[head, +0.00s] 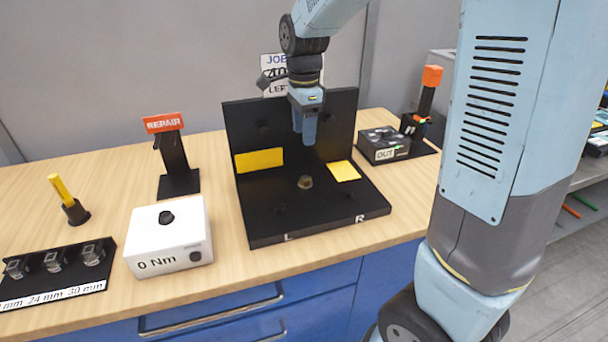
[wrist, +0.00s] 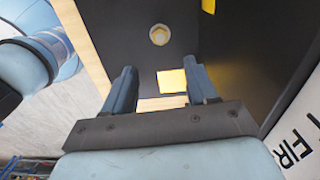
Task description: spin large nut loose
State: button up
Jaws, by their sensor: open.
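A brass-coloured nut (head: 305,182) sits on the flat base of the black L-shaped fixture (head: 270,228). It also shows in the wrist view as a pale hex nut (wrist: 159,35) beyond my fingertips. My gripper (head: 304,140) hangs above the fixture base, in front of its upright panel, fingers pointing down. In the wrist view my gripper (wrist: 160,68) has its two fingers spread with nothing between them. It is apart from the nut, which lies below it and toward the front in the head view.
Yellow patches (head: 259,160) and (head: 343,171) mark the fixture. A white "0 Nm" box (head: 155,262), a socket rack (head: 60,282), a REPAIR stand (head: 177,180) and a yellow-handled tool (head: 64,193) are left. An OUT box (head: 384,152) is right.

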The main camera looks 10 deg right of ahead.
aim_at(304, 178)
jog(key=shift+m, duration=0.3)
notch_tip(304, 178, down, 14)
jog(key=shift+r, duration=0.1)
dwell(0.3)
jog(key=shift+c, duration=0.2)
jog(key=c, duration=1)
